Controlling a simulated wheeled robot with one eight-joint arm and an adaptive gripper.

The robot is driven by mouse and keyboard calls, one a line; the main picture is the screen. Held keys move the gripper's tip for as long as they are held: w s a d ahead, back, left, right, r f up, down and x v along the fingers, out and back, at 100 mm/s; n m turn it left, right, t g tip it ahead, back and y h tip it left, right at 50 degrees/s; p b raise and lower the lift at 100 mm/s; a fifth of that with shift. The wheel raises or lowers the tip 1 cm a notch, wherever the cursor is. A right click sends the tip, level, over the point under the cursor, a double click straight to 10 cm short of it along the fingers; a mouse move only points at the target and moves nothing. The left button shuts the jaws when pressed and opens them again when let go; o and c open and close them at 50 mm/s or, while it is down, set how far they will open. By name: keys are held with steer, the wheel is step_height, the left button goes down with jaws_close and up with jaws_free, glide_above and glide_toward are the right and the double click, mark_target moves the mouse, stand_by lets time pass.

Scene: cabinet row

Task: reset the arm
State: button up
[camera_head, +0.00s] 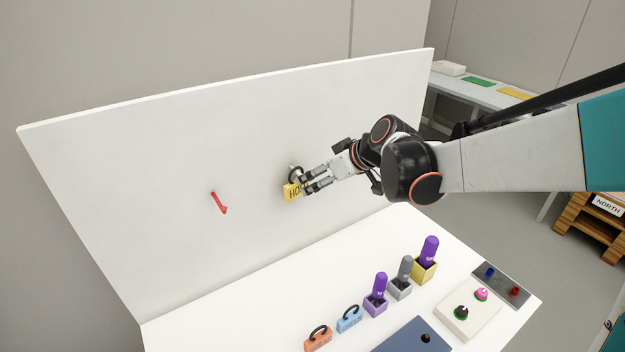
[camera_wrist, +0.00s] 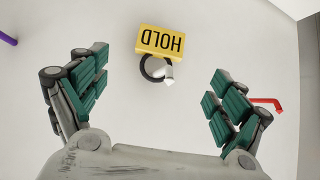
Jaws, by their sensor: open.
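My gripper (camera_head: 312,181) is at the upright white panel, reaching in from the right. In the wrist view my gripper (camera_wrist: 158,95) is open, its two green-padded fingers spread wide with nothing between the pads. A yellow tag or padlock marked HOLD (camera_head: 291,191) hangs by a dark ring on a pale peg on the panel, just beyond the fingertips. In the wrist view the yellow HOLD piece (camera_wrist: 161,41) shows upside down, apart from both fingers, with its ring around the peg.
A red hook (camera_head: 218,203) sticks out of the white panel (camera_head: 130,190) to the left. On the white table below stand orange (camera_head: 318,340) and blue (camera_head: 350,319) padlocks, purple and grey pegs in boxes (camera_head: 398,288), and button panels (camera_head: 470,312). Panel space between hook and table is clear.

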steer(key=s+d+m+h, duration=0.2)
steer(key=s+d, duration=0.3)
steer(key=s, duration=0.4)
steer(key=s+d+m+h+b, duration=0.1)
steer(key=s+d, duration=0.4)
steer(key=s, duration=0.5)
steer(key=s+d+m+h, duration=0.3)
steer(key=s+d+m, duration=0.1)
steer(key=s, duration=0.6)
steer(key=shift+s+d+f+m, duration=0.2)
steer(key=shift+d+f+m, duration=0.25)
steer(key=shift+m, duration=0.25)
steer(key=shift+a, duration=0.15)
